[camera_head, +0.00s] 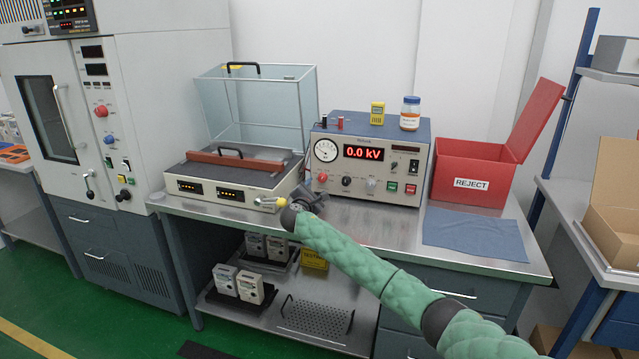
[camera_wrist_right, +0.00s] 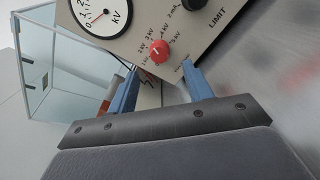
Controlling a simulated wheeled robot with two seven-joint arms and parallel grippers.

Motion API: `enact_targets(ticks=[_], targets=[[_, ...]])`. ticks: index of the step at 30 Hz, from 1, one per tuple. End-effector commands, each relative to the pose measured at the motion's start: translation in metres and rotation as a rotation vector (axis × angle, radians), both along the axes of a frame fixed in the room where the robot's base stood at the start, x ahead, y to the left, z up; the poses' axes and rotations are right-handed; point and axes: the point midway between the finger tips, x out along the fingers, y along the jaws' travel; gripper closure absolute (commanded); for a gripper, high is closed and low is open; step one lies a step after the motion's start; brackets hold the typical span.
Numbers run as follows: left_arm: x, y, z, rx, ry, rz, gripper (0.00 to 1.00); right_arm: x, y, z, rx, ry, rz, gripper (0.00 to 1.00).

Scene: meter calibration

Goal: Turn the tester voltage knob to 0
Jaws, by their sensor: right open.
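My right gripper (camera_head: 310,190) is in front of the panel's lower left. In the wrist view its blue fingers (camera_wrist_right: 160,78) are open, with the knob just beyond the gap, apparently apart from them. My left gripper is not in view.
A glass-covered test fixture (camera_head: 235,172) with a black handle stands left of the tester. A red reject bin (camera_head: 470,172) stands to the right, with a blue cloth (camera_head: 475,233) before it. A black knob (camera_wrist_right: 192,4) is beside the red one on the panel.

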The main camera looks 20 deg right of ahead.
Motion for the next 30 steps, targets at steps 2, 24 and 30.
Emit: enact_targets(ticks=[2,24,30], targets=[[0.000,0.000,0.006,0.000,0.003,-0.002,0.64,0.011,-0.007,0.003,0.000,-0.001,-0.002,0.49],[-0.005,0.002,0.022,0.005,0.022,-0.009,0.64,0.048,-0.032,0.000,0.002,-0.001,0.000,0.51],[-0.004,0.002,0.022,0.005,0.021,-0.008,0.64,0.048,-0.032,0.000,0.002,-0.001,-0.001,0.91]])
